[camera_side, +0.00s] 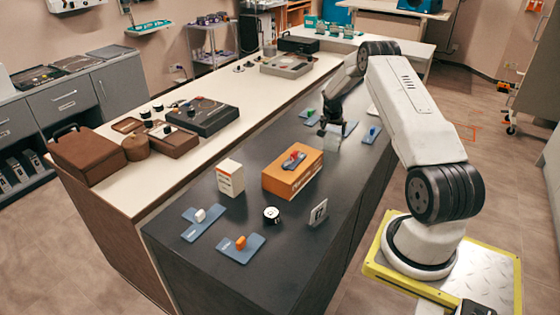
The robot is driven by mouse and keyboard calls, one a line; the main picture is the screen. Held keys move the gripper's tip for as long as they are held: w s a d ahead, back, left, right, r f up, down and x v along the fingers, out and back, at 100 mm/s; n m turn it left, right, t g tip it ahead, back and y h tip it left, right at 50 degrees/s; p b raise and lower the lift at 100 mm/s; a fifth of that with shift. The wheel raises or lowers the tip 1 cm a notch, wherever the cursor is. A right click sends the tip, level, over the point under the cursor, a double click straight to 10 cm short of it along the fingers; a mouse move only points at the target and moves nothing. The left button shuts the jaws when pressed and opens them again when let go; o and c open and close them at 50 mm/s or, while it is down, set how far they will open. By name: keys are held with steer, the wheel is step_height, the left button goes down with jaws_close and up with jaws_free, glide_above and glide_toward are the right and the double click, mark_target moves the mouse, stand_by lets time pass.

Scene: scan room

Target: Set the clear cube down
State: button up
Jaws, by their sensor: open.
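A pale, see-through block that looks like the clear cube (332,142) is on the dark counter (260,262), toward its far half. My gripper (329,129) is directly above it, pointing down, with its dark fingers open. The fingertips are at or very near the top of the cube. At this size I cannot tell whether they touch it or how fully its base rests on the counter. The gripper hides part of the cube's top.
Blue-grey plates with a green piece (311,113) and a blue piece (372,131) lie near my gripper. Front counter space is free.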

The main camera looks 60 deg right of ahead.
mark_target(334, 134)
steer(key=shift+x, duration=2.55)
jaws_close()
steer(key=shift+r, duration=0.15)
